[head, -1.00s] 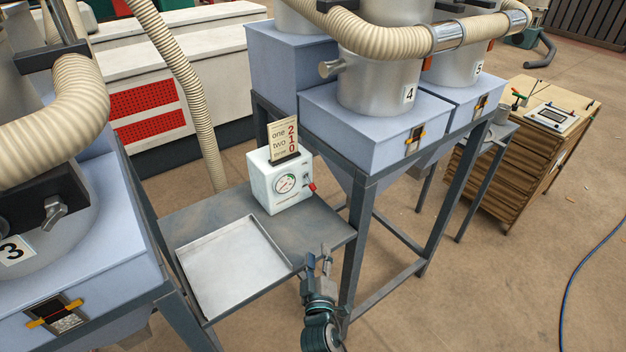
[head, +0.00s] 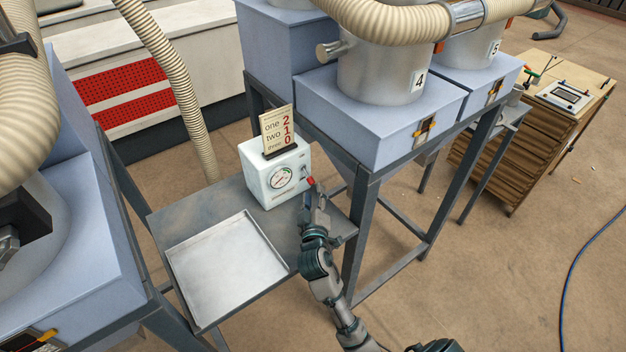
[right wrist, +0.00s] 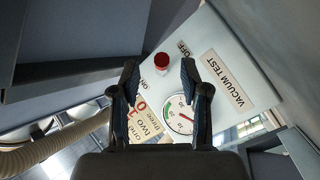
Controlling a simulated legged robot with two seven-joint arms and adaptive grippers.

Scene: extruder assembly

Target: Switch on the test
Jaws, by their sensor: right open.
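The test box is a pale box (head: 274,174) with a round dial on its front, on the grey table. In the right wrist view its face (right wrist: 232,60) reads "VACUUM TEST", with "ON" and "OFF" marks. A red-tipped switch (head: 310,181) sticks out at the right of its front. It also shows as a red knob (right wrist: 162,62) near the "ON" mark in the right wrist view. My right gripper (head: 314,190) is open, just in front of the switch. In the right wrist view the knob lies between and beyond the fingertips (right wrist: 160,68). Contact is not visible. My left gripper is out of view.
A shallow metal tray (head: 176,262) lies on the grey table (head: 190,217), left of my right arm. A card with numbers (head: 279,130) stands on the box. The blue hopper numbered 4 (head: 365,135) and its frame legs stand close on the right.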

